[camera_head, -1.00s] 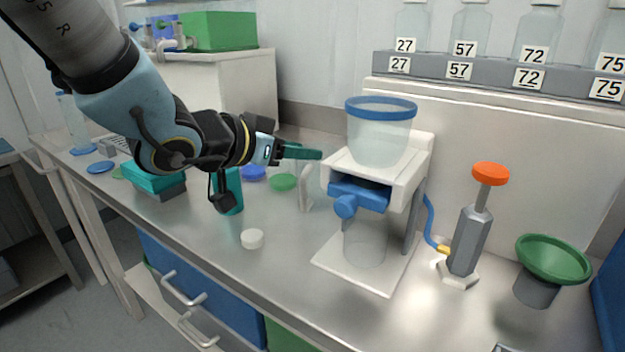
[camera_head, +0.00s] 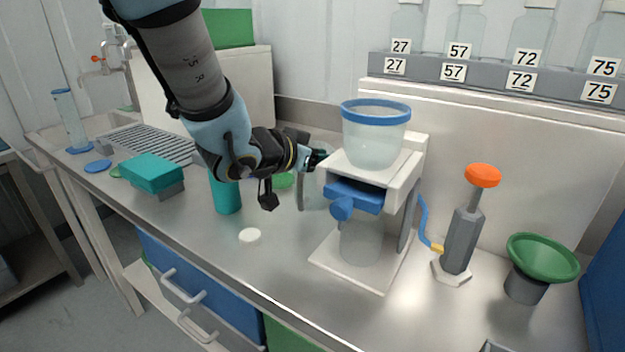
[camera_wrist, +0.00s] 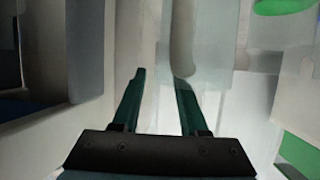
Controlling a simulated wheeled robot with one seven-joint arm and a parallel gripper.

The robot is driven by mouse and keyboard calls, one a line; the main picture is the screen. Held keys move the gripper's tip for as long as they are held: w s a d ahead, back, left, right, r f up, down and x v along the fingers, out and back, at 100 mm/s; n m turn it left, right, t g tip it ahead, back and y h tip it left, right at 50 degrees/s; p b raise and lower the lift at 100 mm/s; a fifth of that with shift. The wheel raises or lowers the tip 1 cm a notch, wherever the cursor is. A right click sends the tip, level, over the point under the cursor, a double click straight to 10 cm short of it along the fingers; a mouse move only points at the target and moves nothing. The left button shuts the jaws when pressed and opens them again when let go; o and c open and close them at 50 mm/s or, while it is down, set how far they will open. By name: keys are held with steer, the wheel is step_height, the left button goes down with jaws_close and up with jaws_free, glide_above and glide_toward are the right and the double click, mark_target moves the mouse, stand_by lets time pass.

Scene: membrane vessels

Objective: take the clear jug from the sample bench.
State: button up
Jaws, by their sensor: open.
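The clear jug (camera_head: 315,190) stands on the bench just left of the white stand, with a pale upright handle (camera_head: 301,187) on its left side. My gripper (camera_head: 318,157) is open, at the upper part of the jug beside the stand; its far finger is hard to make out. In the wrist view the two green fingers (camera_wrist: 160,85) point ahead, apart and with nothing gripped. The pale handle (camera_wrist: 184,40) shows beyond them, near the right fingertip. The jug's see-through wall is faint there, and I cannot tell whether a finger touches it.
The white stand (camera_head: 408,172) with a blue valve (camera_head: 342,207) carries a blue-rimmed clear vessel (camera_head: 375,135) close to my gripper's right. A grey pump (camera_head: 460,240) and green funnel (camera_head: 541,258) stand right.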

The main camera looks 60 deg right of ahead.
jaws_close()
steer(key=shift+a+f, duration=0.1)
stand_by(1.2)
